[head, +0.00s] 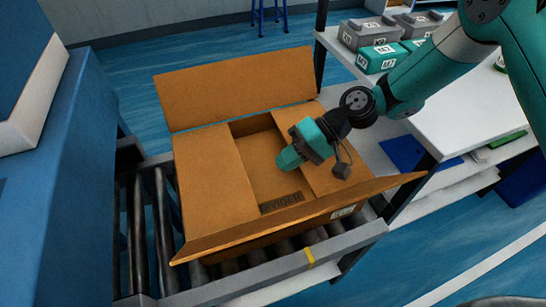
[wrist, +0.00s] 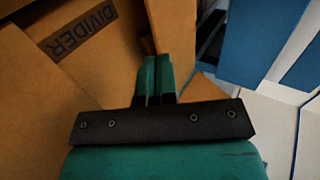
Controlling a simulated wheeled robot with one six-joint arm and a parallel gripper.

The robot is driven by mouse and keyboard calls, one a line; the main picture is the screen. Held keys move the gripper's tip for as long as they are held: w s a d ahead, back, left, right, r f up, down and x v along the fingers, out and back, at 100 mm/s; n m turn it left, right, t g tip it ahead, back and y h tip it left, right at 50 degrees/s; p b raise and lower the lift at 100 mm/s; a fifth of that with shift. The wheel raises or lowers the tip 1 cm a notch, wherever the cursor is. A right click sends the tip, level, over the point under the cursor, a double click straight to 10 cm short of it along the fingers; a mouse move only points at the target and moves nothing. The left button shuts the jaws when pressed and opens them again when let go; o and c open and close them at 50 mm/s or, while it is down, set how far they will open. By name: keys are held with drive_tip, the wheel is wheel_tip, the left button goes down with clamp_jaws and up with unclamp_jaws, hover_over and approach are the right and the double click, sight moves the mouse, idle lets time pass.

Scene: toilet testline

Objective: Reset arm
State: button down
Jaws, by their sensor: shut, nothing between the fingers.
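My teal arm reaches in from the upper right in the head view. My gripper (head: 287,160) hangs over the open cardboard box (head: 215,180). In the wrist view the two teal fingers of my gripper (wrist: 155,62) are pressed together with nothing between them. A brown panel printed "DIVIDER" (head: 281,203) lies inside the box, and it also shows in the wrist view (wrist: 70,45). The box's flaps are spread open. Whether the fingertips touch the box cannot be told.
The box sits on a roller conveyor (head: 140,235). A white shelf unit (head: 460,115) with grey and teal labelled boxes (head: 380,57) stands at the right. A large blue structure (head: 60,170) fills the left. A blue stool (head: 270,15) stands at the back on open floor.

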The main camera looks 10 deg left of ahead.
drive_tip(key=shift+w+d+r, duration=0.1)
drive_tip(key=shift+w+d, duration=0.05)
drive_tip(key=shift+d, duration=0.15)
drive_tip(key=s+d+r+n+t+h+p, duration=0.15)
drive_tip(key=s+d+r, duration=0.35)
drive_tip(key=r, duration=0.7)
drive_tip(key=s+d+r+t+h+p, duration=0.25)
drive_tip(key=d+r, duration=0.45)
drive_tip(key=r, duration=0.5)
drive_tip(key=s+d+r+t+h+p, duration=0.1)
drive_tip(key=s+d+r+p, duration=0.1)
drive_tip(key=s+d, duration=0.4)
drive_tip(key=shift+s+d+r+m+t, duration=0.25)
drive_tip(key=shift+s+r+m+t, duration=0.15)
drive_tip(key=shift+s+r, duration=0.3)
